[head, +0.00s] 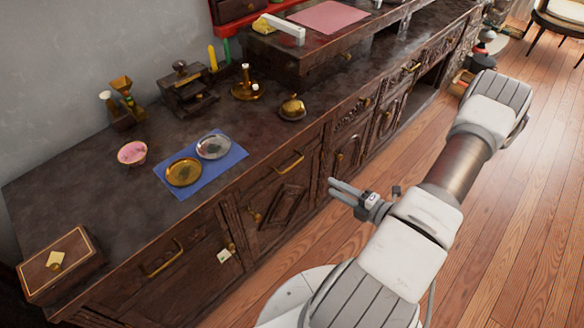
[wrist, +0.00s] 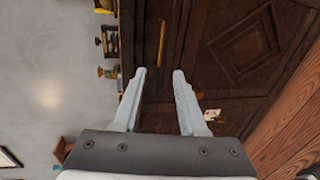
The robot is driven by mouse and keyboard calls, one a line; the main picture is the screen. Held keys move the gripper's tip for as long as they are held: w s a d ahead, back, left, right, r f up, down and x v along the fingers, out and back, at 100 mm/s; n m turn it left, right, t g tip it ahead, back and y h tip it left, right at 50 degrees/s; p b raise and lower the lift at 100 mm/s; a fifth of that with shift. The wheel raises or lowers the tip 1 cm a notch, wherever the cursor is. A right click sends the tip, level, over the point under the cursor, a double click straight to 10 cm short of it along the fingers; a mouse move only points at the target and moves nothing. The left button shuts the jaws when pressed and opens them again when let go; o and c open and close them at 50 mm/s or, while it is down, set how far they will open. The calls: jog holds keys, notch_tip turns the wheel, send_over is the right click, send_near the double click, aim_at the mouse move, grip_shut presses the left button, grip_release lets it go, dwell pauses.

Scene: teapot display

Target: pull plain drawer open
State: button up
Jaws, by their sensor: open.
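My gripper (head: 332,187) is open and empty, in front of the dark wooden cabinet. In the wrist view its two fingers (wrist: 159,73) are apart with nothing between them. A plain-faced drawer with a brass bar handle (head: 288,163) sits under the countertop, above a carved door with a diamond panel. It looks shut. The same handle (wrist: 162,42) shows in the wrist view, beyond the fingertips and apart from them. Another drawer with a brass handle (head: 163,260) is at the lower left and also looks shut. I cannot tell from the frames which drawer the task names.
A carved door (head: 275,215) lies below the handle, and a small tag (head: 224,256) hangs by a brass knob. On the countertop are a blue mat (head: 228,166) with two dishes, a brass bell (head: 292,108) and a wooden box (head: 60,265). Open wooden floor (head: 500,230) lies right.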

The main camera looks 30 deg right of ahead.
aim_at(293, 165)
jog(key=b+x, duration=0.3)
jog(key=x, duration=1.4)
jog(key=shift+w+f+b, duration=0.1)
jog(key=shift+w+b, duration=0.1)
jog(key=shift+b, duration=0.2)
jog(key=shift+c, duration=0.2)
grip_shut()
dwell(0.4)
